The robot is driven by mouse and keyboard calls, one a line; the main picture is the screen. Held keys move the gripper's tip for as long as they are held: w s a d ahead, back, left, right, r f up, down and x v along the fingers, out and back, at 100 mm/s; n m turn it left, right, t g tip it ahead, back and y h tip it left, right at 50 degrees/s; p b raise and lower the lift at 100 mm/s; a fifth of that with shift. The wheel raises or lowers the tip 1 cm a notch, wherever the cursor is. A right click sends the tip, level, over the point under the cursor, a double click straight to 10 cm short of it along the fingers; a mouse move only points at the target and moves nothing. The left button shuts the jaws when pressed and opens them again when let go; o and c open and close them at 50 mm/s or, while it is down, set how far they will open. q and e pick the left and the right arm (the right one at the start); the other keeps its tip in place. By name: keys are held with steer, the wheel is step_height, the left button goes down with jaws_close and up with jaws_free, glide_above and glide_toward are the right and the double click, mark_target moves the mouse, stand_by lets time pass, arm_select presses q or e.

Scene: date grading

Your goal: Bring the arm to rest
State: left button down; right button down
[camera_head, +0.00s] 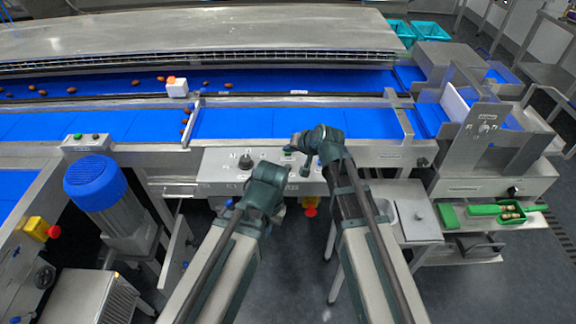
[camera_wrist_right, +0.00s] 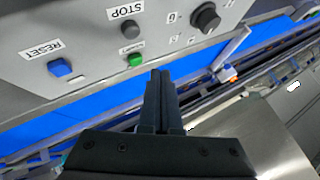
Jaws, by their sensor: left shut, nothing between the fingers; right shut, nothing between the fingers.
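My left arm (camera_head: 222,250) comes in from the lower left and reaches toward the control panel. My left gripper (camera_head: 266,190) is at its end, just in front of the panel's lower edge. It is shut and empty; its fingertips are hard to make out. My right arm (camera_head: 365,225) reaches up the middle, its wrist bent over the panel's right part. My right gripper (camera_head: 305,167) is small and dark there. In the right wrist view its fingers (camera_wrist_right: 160,75) are shut together with nothing between them, overlapping the view of the panel and blue belt.
The control panel (camera_wrist_right: 80,30) carries a blue RESET button (camera_wrist_right: 59,67), a green button (camera_wrist_right: 135,60) and knobs. A red emergency knob (camera_head: 310,208) sits below it. Blue belts (camera_head: 250,123) run behind, with dates and a white block (camera_head: 177,87). A blue motor (camera_head: 95,182) stands left.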

steer(key=s+d+f+n+g+h, duration=0.2)
steer(key=s, duration=0.6)
steer(key=s+d+f+n+g+h, duration=0.1)
steer(key=s+f+g+h, duration=0.1)
steer(key=s, duration=0.7)
steer(key=s+d+f+n+g+h, duration=0.2)
steer(key=s+g, duration=0.1)
steer(key=s, duration=0.5)
steer(key=shift+s+d+f+n+g+h, duration=0.25)
steer(key=shift+s+d+n+g+h, duration=0.05)
steer(key=shift+s+g+h, duration=0.1)
steer(key=shift+f, duration=0.1)
